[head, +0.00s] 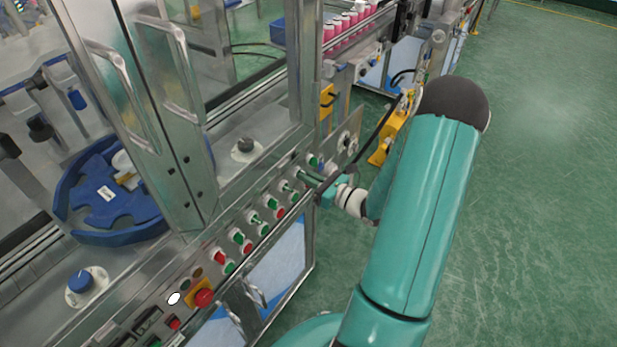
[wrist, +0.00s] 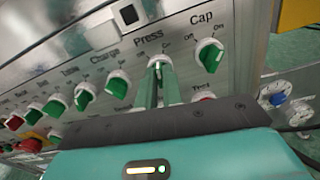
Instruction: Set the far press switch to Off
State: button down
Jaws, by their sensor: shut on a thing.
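The press switch (wrist: 155,62) is on the sloping grey panel, under the label "Press" in the wrist view. Only its pale round base shows clearly; its handle is hidden between my fingers. My gripper (wrist: 158,82) has both green fingers closed around that handle. The angle of the switch is hard to tell behind the fingers. In the head view my gripper (head: 300,173) reaches the far end of the switch row from the right.
The green cap switch (wrist: 209,56) is close on the right, and the green charge switch (wrist: 118,85) is on the left. A red emergency button (head: 204,297) sits at the near end of the panel. Glass doors with metal handles (head: 174,75) stand behind. Green floor at right is clear.

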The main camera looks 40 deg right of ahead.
jog(key=shift+n, duration=3.7)
jog(key=c, duration=1.5)
grip_release()
jog(key=shift+c, duration=0.2)
jog(key=shift+s, duration=0.1)
jog(key=v, duration=1.3)
jog(key=shift+s, duration=0.3)
jog(key=shift+d, duration=0.15)
